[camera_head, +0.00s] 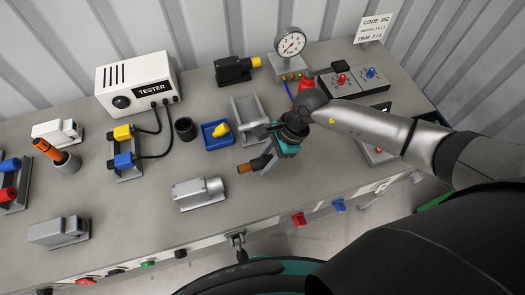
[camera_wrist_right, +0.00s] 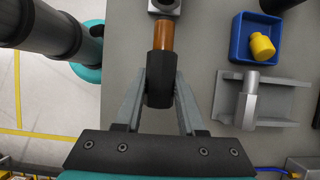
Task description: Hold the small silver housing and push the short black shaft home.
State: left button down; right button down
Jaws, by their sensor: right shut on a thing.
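A silver housing (camera_head: 196,195) with a round collar at its right end lies near the bench's front edge. Its end shows at the top of the right wrist view (camera_wrist_right: 163,6). My right gripper (camera_head: 268,159) is shut on a short black shaft (camera_wrist_right: 159,88) with a copper-brown end (camera_head: 245,168). The brown end points at the housing's collar. In the head view a gap shows between them; in the wrist view they look in line, and contact cannot be told. No gripper holds the housing. My left gripper is not in view.
A silver cradle (camera_head: 243,106) and a blue tray (camera_head: 208,142) with a yellow part (camera_head: 221,129) lie behind. A tester (camera_head: 135,83), black cup (camera_head: 185,129) and gauge (camera_head: 290,43) stand further back. Other silver blocks (camera_head: 58,232) lie left. Bare bench surrounds the housing.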

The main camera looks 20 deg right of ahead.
jog(key=shift+f+b, duration=1.85)
jog(key=shift+f, duration=0.5)
